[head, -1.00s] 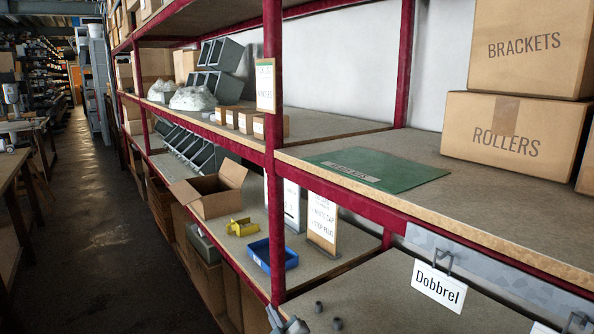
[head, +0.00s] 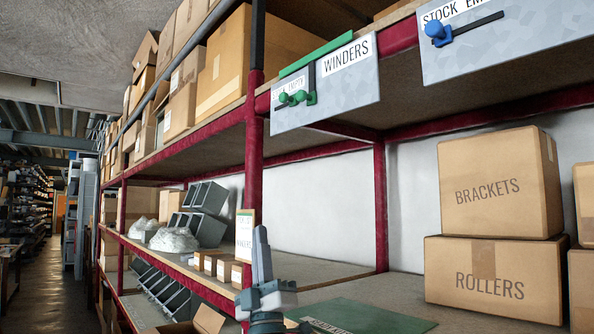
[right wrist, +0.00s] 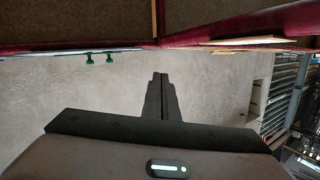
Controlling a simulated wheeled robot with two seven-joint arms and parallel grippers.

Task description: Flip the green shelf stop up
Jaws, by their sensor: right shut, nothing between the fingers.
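A grey metal plate marked WINDERS (head: 350,85) is fixed to the front of the upper shelf beam in the head view. A green strip (head: 316,55) runs along its top edge, and two green knobs (head: 292,98) sit low on its face by a dark upright slot. The green knobs also show in the right wrist view (right wrist: 98,59), up and left of the fingers. My right gripper (head: 261,232) points upward below the plate, in front of the red post. It is shut and empty, apart from the green parts. My left gripper is out of view.
A second grey plate (head: 510,48) with a blue knob (head: 436,31) hangs at the upper right. A red post (head: 255,130) stands beside the WINDERS plate. BRACKETS (head: 490,188) and ROLLERS (head: 490,282) boxes stand on the shelf below, beside a green sheet (head: 360,317).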

